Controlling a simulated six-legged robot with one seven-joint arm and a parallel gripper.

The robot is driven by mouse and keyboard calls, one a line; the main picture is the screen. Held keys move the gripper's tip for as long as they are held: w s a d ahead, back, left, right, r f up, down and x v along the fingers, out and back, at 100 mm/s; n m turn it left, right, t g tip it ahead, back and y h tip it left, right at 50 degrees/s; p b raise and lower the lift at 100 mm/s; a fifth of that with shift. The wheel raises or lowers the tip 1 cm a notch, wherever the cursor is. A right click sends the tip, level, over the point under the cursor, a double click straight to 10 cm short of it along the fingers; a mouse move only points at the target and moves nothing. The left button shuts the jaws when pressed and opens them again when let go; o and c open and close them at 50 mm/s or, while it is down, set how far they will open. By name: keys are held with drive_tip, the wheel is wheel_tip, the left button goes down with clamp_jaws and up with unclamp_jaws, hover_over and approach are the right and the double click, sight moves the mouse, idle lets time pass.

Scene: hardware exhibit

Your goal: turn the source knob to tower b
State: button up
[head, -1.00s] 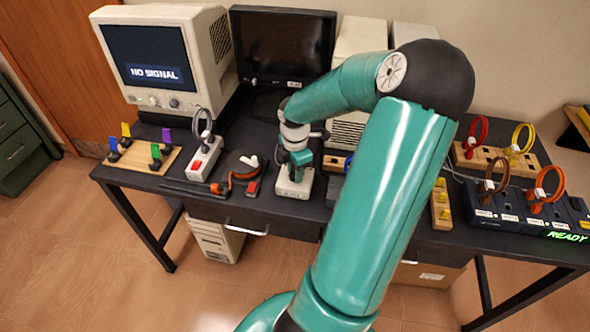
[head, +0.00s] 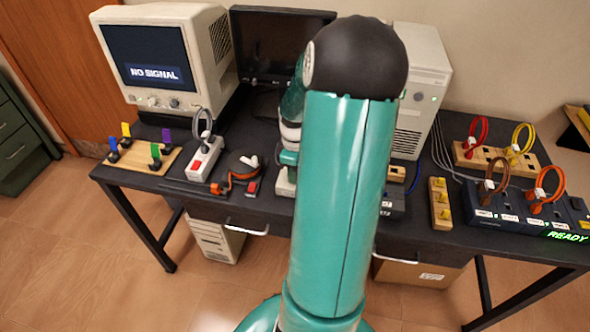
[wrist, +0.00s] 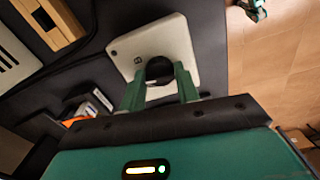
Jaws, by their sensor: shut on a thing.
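The source knob (wrist: 158,68) is a dark round knob on a pale switch box (wrist: 182,30) in the wrist view. My gripper (wrist: 160,75) has its two green fingers on either side of the knob and is shut on it. Small marks are on the box top, too small to read. In the head view, only the left edge of the box (head: 283,186) shows on the dark desk. My arm hides the knob and most of my gripper there.
A CRT monitor (head: 150,55) reads NO SIGNAL at the back left. A white computer tower (head: 421,85) stands behind my arm. A power strip (head: 205,158) lies left of the box, a yellow-knobbed wooden block (head: 440,215) right. Cable loops and a READY display stand far right.

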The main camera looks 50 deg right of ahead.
drive_tip(key=m, duration=0.3)
drive_tip(key=shift+m, duration=2.2)
drive_tip(key=o, duration=1)
drive_tip(key=shift+c, duration=0.2)
wheel_tip(320, 180, up, 14)
